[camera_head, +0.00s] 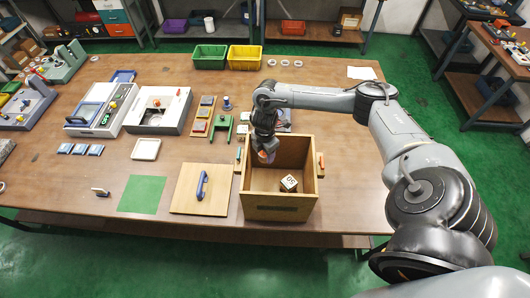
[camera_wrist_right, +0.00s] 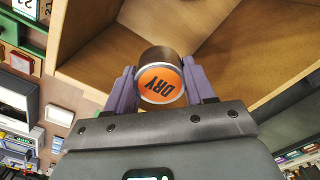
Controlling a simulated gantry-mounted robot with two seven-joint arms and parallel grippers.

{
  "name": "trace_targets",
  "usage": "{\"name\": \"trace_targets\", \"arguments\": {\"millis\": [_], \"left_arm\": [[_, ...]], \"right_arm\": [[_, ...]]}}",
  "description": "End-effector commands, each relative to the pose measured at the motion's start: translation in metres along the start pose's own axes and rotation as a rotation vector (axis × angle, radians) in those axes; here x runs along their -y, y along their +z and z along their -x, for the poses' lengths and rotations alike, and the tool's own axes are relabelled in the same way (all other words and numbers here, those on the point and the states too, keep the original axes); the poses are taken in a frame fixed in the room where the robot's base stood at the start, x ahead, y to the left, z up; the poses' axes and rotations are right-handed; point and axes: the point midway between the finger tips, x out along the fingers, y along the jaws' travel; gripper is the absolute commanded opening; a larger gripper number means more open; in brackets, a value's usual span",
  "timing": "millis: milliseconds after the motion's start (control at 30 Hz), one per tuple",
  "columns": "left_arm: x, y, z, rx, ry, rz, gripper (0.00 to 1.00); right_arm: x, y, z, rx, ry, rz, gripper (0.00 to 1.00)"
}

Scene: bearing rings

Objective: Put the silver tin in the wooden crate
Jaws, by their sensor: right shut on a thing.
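The silver tin (camera_wrist_right: 160,76) has an orange end marked DRY, which faces the right wrist camera. My right gripper (camera_wrist_right: 161,88) is shut on it, with one purple finger on each side. In the head view the right gripper (camera_head: 266,155) points down at the back left part of the open wooden crate (camera_head: 279,208). The tin shows there only as a small orange patch between the fingers. Its height above the crate floor is hard to tell. The crate wall (camera_wrist_right: 88,28) also shows behind the tin in the right wrist view. My left gripper is not in view.
A white cube (camera_head: 289,183) with dark marks lies in the crate. A wooden lid (camera_head: 185,196) with a blue handle lies to the crate's left, beside a green square (camera_head: 143,194). Green (camera_head: 209,57) and yellow (camera_head: 244,57) bins stand at the back.

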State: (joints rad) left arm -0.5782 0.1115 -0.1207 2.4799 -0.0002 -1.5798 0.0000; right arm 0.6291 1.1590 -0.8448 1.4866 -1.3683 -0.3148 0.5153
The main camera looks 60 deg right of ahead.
Motion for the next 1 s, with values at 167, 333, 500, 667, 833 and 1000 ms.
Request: {"name": "trace_targets", "arguments": {"millis": [167, 333, 500, 667, 833, 1000], "left_arm": [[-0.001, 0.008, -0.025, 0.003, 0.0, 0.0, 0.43], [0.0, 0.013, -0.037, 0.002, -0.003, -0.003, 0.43], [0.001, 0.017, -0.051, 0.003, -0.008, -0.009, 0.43], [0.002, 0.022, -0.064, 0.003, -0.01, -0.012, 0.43], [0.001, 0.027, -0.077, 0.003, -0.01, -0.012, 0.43], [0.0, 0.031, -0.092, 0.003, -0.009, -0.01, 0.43]], "right_arm": [[0.0, 0.0, -0.03, 0.0, -0.001, -0.001, 0.22], [0.001, 0.0, -0.054, -0.001, -0.001, 0.0, 0.22], [0.001, 0.0, -0.077, 0.0, -0.002, -0.001, 0.22], [0.001, 0.0, -0.1, -0.001, -0.001, 0.0, 0.22], [0.001, 0.0, -0.123, 0.0, -0.001, -0.001, 0.22], [0.001, 0.0, -0.147, 0.0, -0.001, 0.0, 0.22]]}}
